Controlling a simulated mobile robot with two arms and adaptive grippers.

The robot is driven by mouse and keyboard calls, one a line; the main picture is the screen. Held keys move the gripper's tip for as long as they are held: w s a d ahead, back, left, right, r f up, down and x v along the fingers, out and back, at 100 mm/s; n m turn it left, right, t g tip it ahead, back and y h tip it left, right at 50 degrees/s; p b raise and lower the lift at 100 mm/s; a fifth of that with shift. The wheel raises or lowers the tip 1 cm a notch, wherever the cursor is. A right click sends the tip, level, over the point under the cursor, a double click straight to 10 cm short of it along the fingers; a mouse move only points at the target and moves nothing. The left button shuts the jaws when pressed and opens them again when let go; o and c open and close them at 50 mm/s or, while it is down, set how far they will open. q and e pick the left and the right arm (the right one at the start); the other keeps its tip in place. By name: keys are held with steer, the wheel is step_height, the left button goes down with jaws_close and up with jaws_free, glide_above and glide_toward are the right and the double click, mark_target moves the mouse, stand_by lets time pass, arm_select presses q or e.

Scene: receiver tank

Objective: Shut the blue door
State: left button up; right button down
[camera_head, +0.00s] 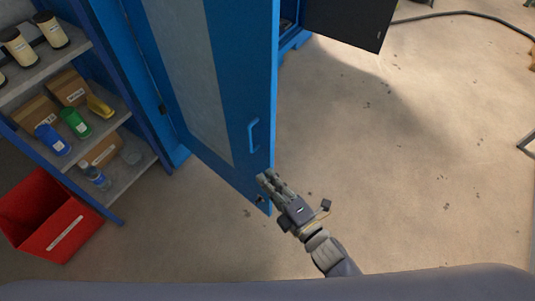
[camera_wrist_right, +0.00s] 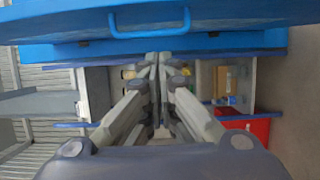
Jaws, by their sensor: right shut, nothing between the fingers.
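The blue door (camera_head: 235,95) stands open in the head view, swung out from the blue cabinet, with a lighter grey panel on its face. Its blue handle (camera_head: 254,135) is near the free edge; the handle also shows at the top of the right wrist view (camera_wrist_right: 150,22). My right gripper (camera_head: 265,180) is shut and empty, near the door's lower free corner, below the handle. Whether it touches the door I cannot tell. In the right wrist view its fingers (camera_wrist_right: 158,62) point under the door toward shelves. My left gripper is not in view.
A shelf unit (camera_head: 85,140) with bottles and boxes stands at the left. A red bin (camera_head: 45,215) sits on the floor below it. A dark door panel (camera_head: 350,20) is open at the top.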

mark_target(251, 145)
steer(key=w, duration=0.2)
steer(key=w+a, duration=0.1)
steer(key=w, duration=0.2)
steer(key=w+a+p, duration=0.1)
steer(key=w, duration=0.1)
steer(key=shift+w, duration=0.4)
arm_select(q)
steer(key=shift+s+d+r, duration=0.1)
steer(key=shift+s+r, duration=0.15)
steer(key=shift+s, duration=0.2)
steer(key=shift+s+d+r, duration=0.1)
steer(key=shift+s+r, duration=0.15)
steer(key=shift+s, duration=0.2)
arm_select(e)
steer(key=shift+w+d, duration=0.45)
steer(key=shift+d, duration=0.05)
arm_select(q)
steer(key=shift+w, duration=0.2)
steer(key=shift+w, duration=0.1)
arm_select(e)
steer(key=shift+d, duration=0.1)
